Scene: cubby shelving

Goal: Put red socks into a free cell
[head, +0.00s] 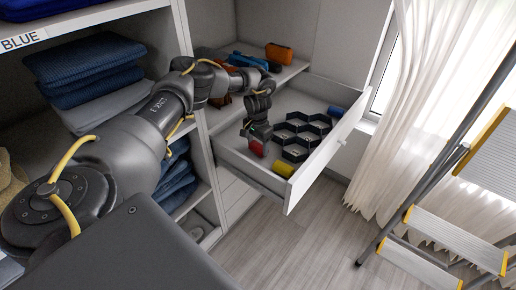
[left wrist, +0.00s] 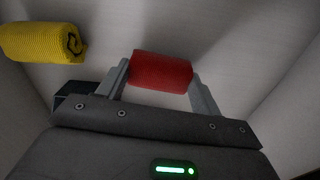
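The rolled red socks (head: 257,148) are at the near left of the open drawer (head: 306,172). My left gripper (head: 257,140) reaches down into the drawer. In the left wrist view, the red socks (left wrist: 161,71) sit between its two fingers, which touch the roll's ends. I cannot tell whether the roll is clear of the drawer floor. A black honeycomb divider (head: 303,133) with several cells lies to the right of the gripper; its cells look empty from here. A part of it shows behind the left finger in the left wrist view. My right gripper is not in view.
Rolled yellow socks (head: 283,169) lie by the drawer's front wall, also in the left wrist view (left wrist: 42,43). Rolled blue socks (head: 336,112) lie at the far end. An orange case (head: 279,53) rests on the shelf behind. A stepladder (head: 440,225) stands right.

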